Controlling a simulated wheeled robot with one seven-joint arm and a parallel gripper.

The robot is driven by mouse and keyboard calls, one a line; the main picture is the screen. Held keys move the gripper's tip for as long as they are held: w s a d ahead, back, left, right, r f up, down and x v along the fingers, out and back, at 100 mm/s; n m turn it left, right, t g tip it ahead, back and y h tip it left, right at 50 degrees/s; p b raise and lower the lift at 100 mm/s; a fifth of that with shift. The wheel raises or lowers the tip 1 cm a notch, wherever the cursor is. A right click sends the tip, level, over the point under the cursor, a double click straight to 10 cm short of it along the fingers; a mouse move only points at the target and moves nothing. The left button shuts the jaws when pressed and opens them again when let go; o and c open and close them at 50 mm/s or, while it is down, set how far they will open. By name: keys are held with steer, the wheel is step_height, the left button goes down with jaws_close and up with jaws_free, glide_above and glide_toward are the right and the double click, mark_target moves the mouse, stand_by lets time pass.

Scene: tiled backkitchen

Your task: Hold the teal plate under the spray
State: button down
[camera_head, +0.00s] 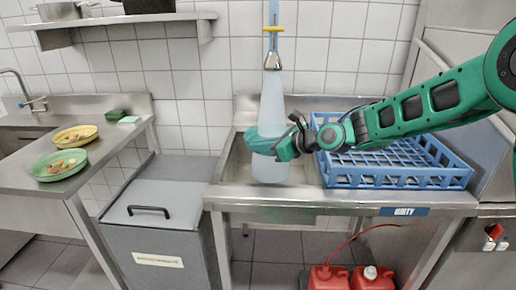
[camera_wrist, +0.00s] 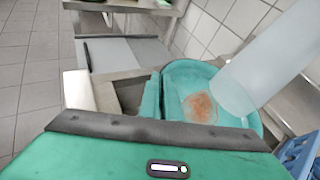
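The teal plate (camera_head: 257,146) is held up over the sink in the head view, tilted, in the pale spray column (camera_head: 271,105) that falls from the hanging spray nozzle (camera_head: 272,61). My gripper (camera_head: 284,150) is shut on the plate's edge. In the wrist view the plate (camera_wrist: 183,78) shows its face with an orange-brown stain (camera_wrist: 200,107) near the middle. There the spray (camera_wrist: 232,92) meets the plate to the right of the stain. A teal finger (camera_wrist: 150,97) lies at the plate's left edge; the other finger is not clearly seen.
A blue crate (camera_head: 400,182) stands right of the sink (camera_head: 232,172), under my arm. A yellow plate (camera_head: 91,130) and a green plate (camera_head: 48,174), both with food scraps, lie on the left counter. A grey lidded bin (camera_head: 185,205) stands between. Red canisters (camera_head: 330,279) are below.

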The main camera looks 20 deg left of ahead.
steer(key=shift+s+a, duration=0.1)
steer(key=shift+s+d, duration=0.45)
steer(key=shift+s, duration=1.5)
steer(key=shift+s+d, duration=0.5)
steer(key=shift+s, duration=1.4)
steer(key=shift+s+d, duration=0.45)
steer(key=shift+s, duration=1.5)
